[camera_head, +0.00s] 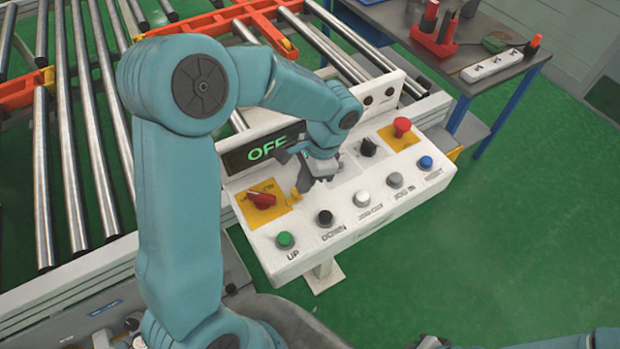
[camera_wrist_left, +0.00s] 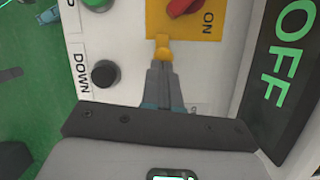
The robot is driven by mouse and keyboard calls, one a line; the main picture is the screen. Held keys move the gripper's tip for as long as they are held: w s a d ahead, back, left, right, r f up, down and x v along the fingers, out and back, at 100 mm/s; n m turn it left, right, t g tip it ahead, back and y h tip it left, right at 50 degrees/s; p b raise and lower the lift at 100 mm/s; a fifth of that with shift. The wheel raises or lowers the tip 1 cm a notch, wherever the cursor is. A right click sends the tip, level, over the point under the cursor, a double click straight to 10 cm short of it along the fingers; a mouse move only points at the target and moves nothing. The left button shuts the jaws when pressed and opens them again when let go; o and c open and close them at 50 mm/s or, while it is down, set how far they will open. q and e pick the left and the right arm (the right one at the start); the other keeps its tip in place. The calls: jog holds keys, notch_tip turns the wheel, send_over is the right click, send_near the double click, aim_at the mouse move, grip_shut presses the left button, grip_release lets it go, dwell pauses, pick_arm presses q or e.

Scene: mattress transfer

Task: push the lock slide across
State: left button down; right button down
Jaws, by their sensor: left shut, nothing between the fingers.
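My left gripper (camera_head: 299,188) is shut and empty, pointing down at the panel. The display (camera_head: 265,148) reads OFF. My right gripper is not seen.
Green UP (camera_head: 285,240) and black DOWN (camera_head: 325,218) buttons sit near the gripper. More buttons and a red mushroom button (camera_head: 402,126) lie to the right. A roller conveyor (camera_head: 75,130) is behind; a side table (camera_head: 500,85) stands at upper right.

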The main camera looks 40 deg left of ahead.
pick_arm(q)
jog(key=shift+s+a+f, duration=0.1)
jog(key=shift+s+a, duration=0.05)
jog(key=shift+s, duration=0.2)
jog(key=v, duration=1.6)
jog(key=shift+w+r, duration=0.2)
jog(key=shift+r, duration=0.1)
